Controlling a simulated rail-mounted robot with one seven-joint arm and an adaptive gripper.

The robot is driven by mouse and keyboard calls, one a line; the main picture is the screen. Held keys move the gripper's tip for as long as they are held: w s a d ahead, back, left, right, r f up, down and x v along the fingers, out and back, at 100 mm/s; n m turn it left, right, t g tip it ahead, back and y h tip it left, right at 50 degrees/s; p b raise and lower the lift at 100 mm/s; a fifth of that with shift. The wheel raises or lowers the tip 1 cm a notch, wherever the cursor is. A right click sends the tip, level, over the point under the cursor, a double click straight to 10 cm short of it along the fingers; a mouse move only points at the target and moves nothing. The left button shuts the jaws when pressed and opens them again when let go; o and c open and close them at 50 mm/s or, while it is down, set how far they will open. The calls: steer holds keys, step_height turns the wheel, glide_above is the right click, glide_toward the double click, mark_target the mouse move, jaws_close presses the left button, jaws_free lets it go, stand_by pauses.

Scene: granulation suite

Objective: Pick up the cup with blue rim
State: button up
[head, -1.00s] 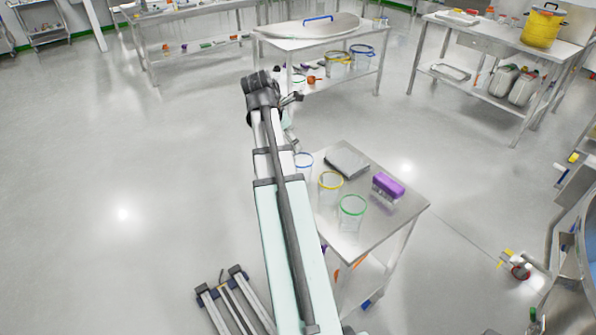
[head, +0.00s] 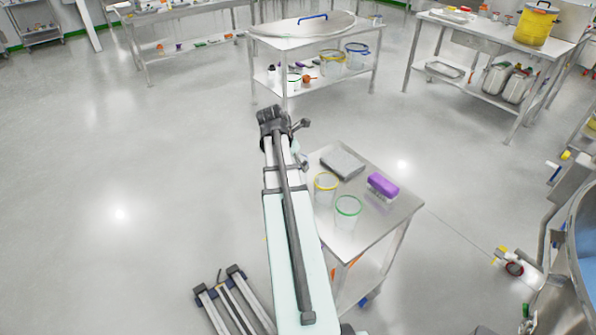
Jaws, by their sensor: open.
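The cup with the blue rim does not show now; my arm covers the left edge of the small steel table (head: 372,229), where it stood. On that table, a clear cup with a yellow rim (head: 326,187) and a clear cup with a green rim (head: 347,212) stand upright. My arm reaches forward along the table's left side, its far joint beyond the table's back left corner. My gripper is hidden behind my arm, so its place relative to the cup cannot be seen.
A grey flat box (head: 342,162) and a purple-topped brush (head: 383,186) lie on the table. Behind stands a bench (head: 290,42) with a large lid; yellow- and blue-rimmed containers sit on its lower shelf. Open floor (head: 120,190) lies left.

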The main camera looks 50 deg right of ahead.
steer(key=shift+p+x, duration=0.75)
steer(key=shift+x, duration=1.9)
steer(key=shift+s, duration=0.15)
steer(key=c, duration=0.9)
